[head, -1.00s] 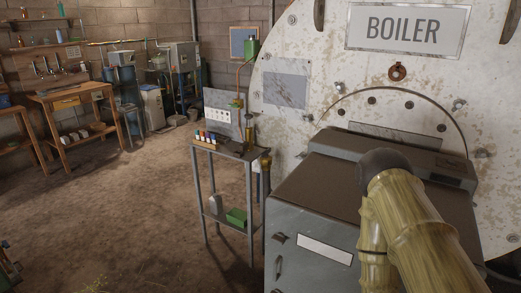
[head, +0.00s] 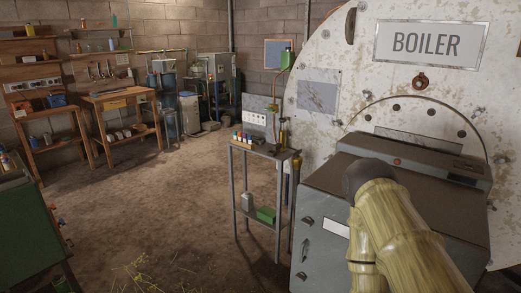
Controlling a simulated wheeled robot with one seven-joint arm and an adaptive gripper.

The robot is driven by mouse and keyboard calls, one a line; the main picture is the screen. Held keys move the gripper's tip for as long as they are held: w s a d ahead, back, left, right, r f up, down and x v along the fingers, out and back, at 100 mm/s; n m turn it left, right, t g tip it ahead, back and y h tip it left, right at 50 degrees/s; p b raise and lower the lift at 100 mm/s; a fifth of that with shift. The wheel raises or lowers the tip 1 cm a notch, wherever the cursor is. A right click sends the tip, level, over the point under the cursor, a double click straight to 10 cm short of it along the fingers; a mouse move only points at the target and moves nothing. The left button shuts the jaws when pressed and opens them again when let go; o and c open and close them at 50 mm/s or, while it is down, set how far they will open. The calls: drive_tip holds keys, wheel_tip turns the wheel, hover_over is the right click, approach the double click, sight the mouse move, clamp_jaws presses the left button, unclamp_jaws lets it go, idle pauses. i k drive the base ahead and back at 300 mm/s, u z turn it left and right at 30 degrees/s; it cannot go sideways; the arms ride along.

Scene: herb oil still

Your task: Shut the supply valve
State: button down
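In the head view I cannot pick out a part that is surely the supply valve. The large white boiler (head: 378,88), marked BOILER, fills the right side, with a grey burner housing (head: 420,195) in front of it. A brass-coloured pipe with fittings (head: 283,125) rises at the boiler's left edge behind a small metal stand; its details are too small to tell. My arm shows at the lower right in front of the housing. My gripper is not visible.
The metal stand (head: 265,153) holds small coloured bottles (head: 242,136) and a green box (head: 265,214) below. Wooden workbenches (head: 118,95) line the back left. A green cabinet (head: 28,225) stands at the near left.

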sight(296, 154)
drive_tip(key=u, duration=1.55)
drive_tip(key=i, duration=0.9)
drive_tip(key=z, duration=1.05)
